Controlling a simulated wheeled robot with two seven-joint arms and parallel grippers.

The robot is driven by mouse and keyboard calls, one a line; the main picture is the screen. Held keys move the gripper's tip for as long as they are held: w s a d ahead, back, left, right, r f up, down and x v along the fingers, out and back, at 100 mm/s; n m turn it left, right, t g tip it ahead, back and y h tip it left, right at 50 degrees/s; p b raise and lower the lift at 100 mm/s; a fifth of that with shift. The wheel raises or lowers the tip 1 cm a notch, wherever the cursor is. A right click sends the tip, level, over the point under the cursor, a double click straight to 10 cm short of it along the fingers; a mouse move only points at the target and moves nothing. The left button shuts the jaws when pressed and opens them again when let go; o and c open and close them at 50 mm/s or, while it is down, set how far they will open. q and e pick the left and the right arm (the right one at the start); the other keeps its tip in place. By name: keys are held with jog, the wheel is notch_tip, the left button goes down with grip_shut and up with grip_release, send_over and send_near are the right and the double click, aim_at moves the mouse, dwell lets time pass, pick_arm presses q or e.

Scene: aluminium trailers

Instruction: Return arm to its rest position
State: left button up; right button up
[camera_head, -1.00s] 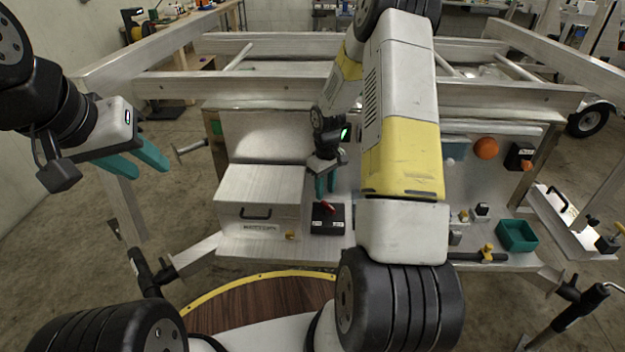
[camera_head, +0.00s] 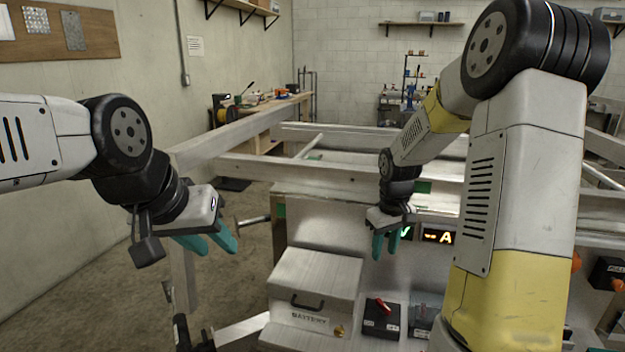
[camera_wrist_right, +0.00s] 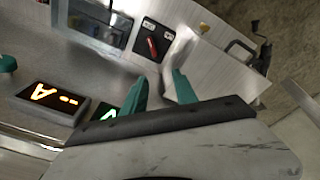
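My right gripper (camera_head: 384,248) hangs above the panel and points down, with its teal fingers parted and nothing between them. In the right wrist view the fingers (camera_wrist_right: 160,92) also stand apart, with a clear gap. My left gripper (camera_head: 212,244) is held out at the left in free air, its teal fingers apart and empty. Below the right gripper is a black box with a red switch (camera_head: 381,306); the switch also shows in the right wrist view (camera_wrist_right: 152,46). The fingers do not touch it.
A metal battery box (camera_head: 317,282) stands left of the switch. A lit display (camera_head: 439,236) is right of the gripper. The trailer frame (camera_head: 340,174) runs behind both hands. My right arm hides much of the panel's right side. Open floor lies at the left.

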jog(key=s+a+r+m+t+y, duration=0.1)
jog(key=s+a+r+t, duration=0.1)
jog(key=s+r, duration=0.7)
jog(key=s+a+r+m+t+y, duration=0.1)
jog(key=s+a+r, duration=0.3)
jog(key=s+r, duration=0.5)
jog(key=shift+s+a+m+t, duration=0.4)
jog(key=shift+s+m+t, duration=0.4)
jog(key=shift+s, duration=1.15)
